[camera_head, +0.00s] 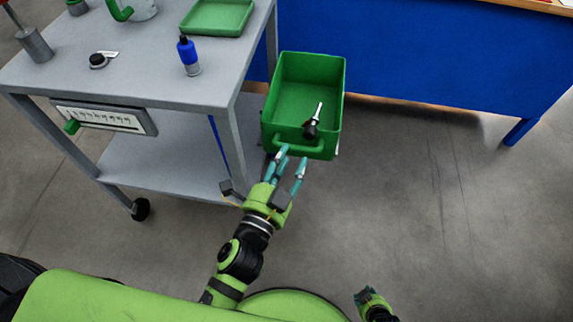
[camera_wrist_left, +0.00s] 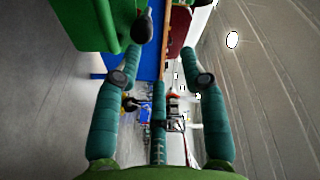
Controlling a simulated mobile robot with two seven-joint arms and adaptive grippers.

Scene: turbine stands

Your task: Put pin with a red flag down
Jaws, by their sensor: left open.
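A green bin (camera_head: 335,90) with a front handle stands beside the grey cart. A pin-like piece with a silver shaft and black knob (camera_head: 311,129) is inside it, at the front wall; I see no red flag on it. A black knob (camera_wrist_left: 142,27) shows beside the green wall in the left wrist view. My left gripper (camera_head: 291,157) is open and empty, with its fingers just in front of the bin handle (camera_head: 300,147). The fingers also show in the wrist view (camera_wrist_left: 160,85). My right gripper (camera_head: 370,298) is small at the bottom; its jaw state is unclear.
The grey cart (camera_head: 130,85) at the left holds a blue bottle (camera_head: 187,52), a green tray (camera_head: 216,17), a black-and-silver item (camera_head: 100,60) and a grey cylinder with a thin rod (camera_head: 34,44). A blue bench (camera_head: 420,60) stands behind. The floor at the right is clear.

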